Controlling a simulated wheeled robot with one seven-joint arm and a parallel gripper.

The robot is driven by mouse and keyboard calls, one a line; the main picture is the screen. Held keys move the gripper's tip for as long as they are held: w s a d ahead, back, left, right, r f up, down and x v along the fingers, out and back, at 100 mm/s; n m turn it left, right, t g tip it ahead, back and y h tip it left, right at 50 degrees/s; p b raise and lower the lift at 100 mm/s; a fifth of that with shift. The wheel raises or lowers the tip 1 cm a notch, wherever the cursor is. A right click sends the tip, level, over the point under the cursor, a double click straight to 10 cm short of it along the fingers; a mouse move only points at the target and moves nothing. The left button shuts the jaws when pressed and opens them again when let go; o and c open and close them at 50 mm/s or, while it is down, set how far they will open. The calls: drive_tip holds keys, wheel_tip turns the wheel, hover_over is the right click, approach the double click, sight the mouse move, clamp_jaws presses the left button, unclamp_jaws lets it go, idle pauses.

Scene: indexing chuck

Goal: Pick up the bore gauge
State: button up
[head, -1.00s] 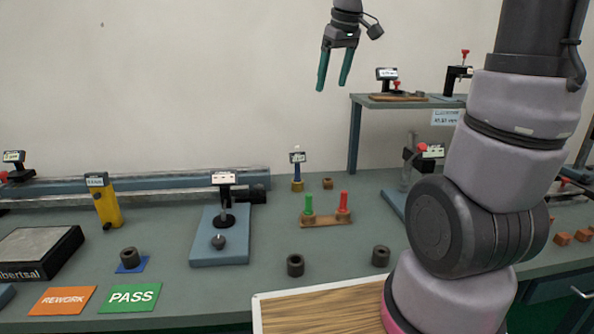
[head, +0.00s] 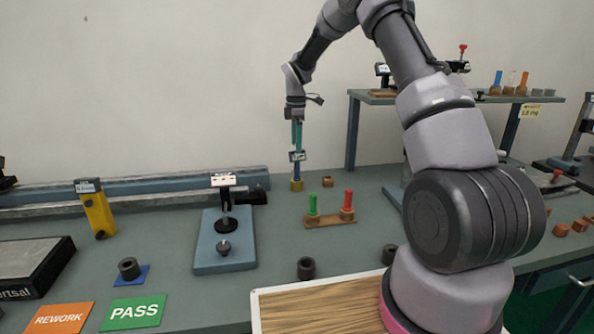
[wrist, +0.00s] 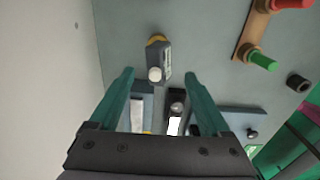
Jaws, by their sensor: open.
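Contact with the gauge cannot be told.
A wooden block (head: 330,219) with green and red plugs stands right of the gauge, and a small brown block (head: 328,181) is close beside it. A blue-based gauge stand (head: 223,258) is at front left. A rail (head: 140,190) runs along the wall. A shelf (head: 375,97) rises at right.

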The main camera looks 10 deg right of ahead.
sight(297, 163)
wheel_tip(297, 163, down, 9)
drive_tip(key=shift+d+r, duration=0.1)
drive_tip(key=shift+r, duration=0.1)
clamp_jaws()
idle(0.3)
drive_tip(key=shift+r, duration=0.1)
